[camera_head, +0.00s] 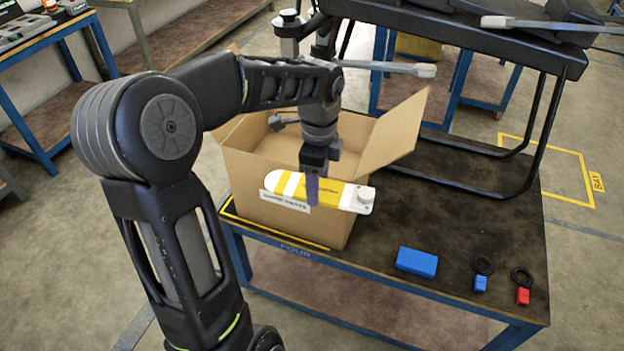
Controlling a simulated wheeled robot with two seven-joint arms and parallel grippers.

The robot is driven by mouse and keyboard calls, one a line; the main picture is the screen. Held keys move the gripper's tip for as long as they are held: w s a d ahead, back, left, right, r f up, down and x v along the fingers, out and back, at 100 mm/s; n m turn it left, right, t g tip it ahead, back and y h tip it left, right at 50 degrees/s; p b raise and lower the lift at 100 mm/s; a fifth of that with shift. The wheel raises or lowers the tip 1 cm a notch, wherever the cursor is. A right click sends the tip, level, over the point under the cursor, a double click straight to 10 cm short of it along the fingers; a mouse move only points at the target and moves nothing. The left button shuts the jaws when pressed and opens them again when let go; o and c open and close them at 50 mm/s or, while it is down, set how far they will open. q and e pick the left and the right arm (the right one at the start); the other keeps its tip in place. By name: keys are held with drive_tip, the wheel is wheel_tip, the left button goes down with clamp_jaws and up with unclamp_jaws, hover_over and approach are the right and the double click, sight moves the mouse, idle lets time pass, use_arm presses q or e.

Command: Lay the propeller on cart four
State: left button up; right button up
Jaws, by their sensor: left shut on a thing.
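My left arm reaches in from the left and its gripper (312,200) points down, shut across the middle of a long, flat yellow-and-white piece (342,194) with a small white knob at its right end. It looks like the propeller, but I cannot be sure. It is held level just in front of the open cardboard box (340,230), overlapping its front wall in the view. I cannot tell whether it touches the box. The box stands on a dark-topped blue cart (400,205) marked FOUR on its front edge. My right gripper is not in view.
A blue block (416,262), a blue-tagged ring (481,280) and a red-tagged ring (522,290) lie along the cart's front right. A black stand (535,150) carrying dark machine parts rises behind. The cart top between box and stand is clear.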

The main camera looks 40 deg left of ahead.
use_arm(q)
drive_tip(key=w+d+f+n, duration=0.2)
drive_tip(key=w+d+n, duration=0.3)
drive_tip(key=d+n, duration=0.25)
drive_tip(key=w+d+f+n, duration=0.3)
drive_tip(key=w+d+n, duration=0.25)
drive_tip(key=d, duration=0.35)
wheel_tip(320, 180, down, 10)
drive_tip(key=b, duration=1)
drive_tip(key=shift+s+r, duration=0.15)
drive_tip(key=shift+s, duration=0.25)
drive_tip(key=shift+a, duration=0.1)
